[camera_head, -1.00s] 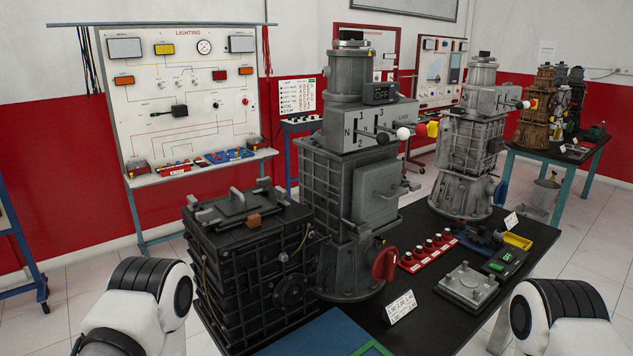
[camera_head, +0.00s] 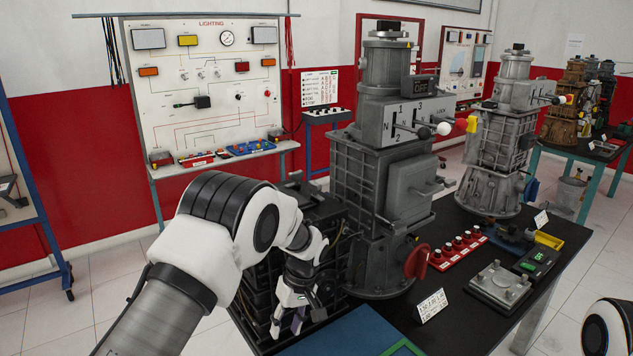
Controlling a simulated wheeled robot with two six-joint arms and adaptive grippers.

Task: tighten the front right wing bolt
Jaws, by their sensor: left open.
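My left gripper (camera_head: 287,326) points down in front of the black ribbed box trainer (camera_head: 262,280) at the left end of the table. Its fingers are apart, with nothing seen between them. My left arm covers most of the box's lid and its upright lid fittings; only a small part of the lid (camera_head: 298,188) shows behind the wrist. I cannot make out the front right wing bolt for certain. My right gripper is out of view; only part of my right arm shows at the bottom right.
The tall grey gearbox trainer (camera_head: 385,190) with levers and a red handle (camera_head: 417,262) stands close right of the box. A white label card (camera_head: 431,306), red knob strip (camera_head: 457,249) and metal plate (camera_head: 498,284) lie on the black table. A blue mat (camera_head: 345,335) is in front.

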